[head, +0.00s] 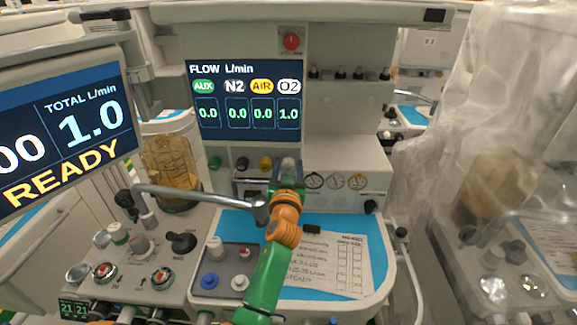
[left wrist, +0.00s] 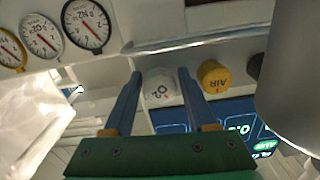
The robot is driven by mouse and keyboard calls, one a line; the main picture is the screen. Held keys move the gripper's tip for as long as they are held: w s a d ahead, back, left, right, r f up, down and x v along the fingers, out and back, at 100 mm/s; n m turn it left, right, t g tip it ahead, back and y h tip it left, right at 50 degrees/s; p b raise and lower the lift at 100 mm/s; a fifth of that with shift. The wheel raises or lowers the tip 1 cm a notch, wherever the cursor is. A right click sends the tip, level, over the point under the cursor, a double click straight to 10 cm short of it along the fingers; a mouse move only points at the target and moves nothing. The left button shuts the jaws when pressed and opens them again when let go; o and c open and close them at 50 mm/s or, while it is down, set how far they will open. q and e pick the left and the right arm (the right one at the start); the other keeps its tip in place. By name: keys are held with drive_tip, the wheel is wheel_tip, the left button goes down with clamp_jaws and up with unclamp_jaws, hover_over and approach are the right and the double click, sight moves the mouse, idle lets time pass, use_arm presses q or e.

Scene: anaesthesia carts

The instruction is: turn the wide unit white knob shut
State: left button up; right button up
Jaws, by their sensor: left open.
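The white knob (left wrist: 160,92), marked O2, shows between my left fingers in the left wrist view. It is the rightmost of the row under the flow screen (head: 245,100); in the head view its white top (head: 288,162) shows just beyond my left gripper (head: 285,178). My left gripper (left wrist: 158,80) is open, one finger on each side of the knob; I cannot tell whether either finger touches it. The screen reads O2 1.0 and the others 0.0. The left screen (head: 65,130) reads total 1.0 and READY. My right gripper is not in view.
The yellow AIR knob (left wrist: 213,76) sits close beside one finger. Dark and green (head: 215,162) knobs continue the row. Gauges (head: 335,181) are to the right. A metal bar (head: 200,197) crosses in front, near my left arm. A blue worktop (head: 235,222) holds a paper sheet (head: 325,265).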

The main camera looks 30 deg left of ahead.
use_arm(q)
drive_tip(key=shift+s+d+r, duration=0.15)
drive_tip(key=shift+s+r, duration=0.05)
drive_tip(key=shift+s, duration=0.05)
drive_tip(key=shift+c, duration=0.3)
clamp_jaws()
drive_tip(key=m, duration=0.4)
drive_tip(key=shift+m, duration=2.2)
unclamp_jaws()
drive_tip(key=shift+o, duration=0.3)
drive_tip(key=shift+w+f, duration=0.1)
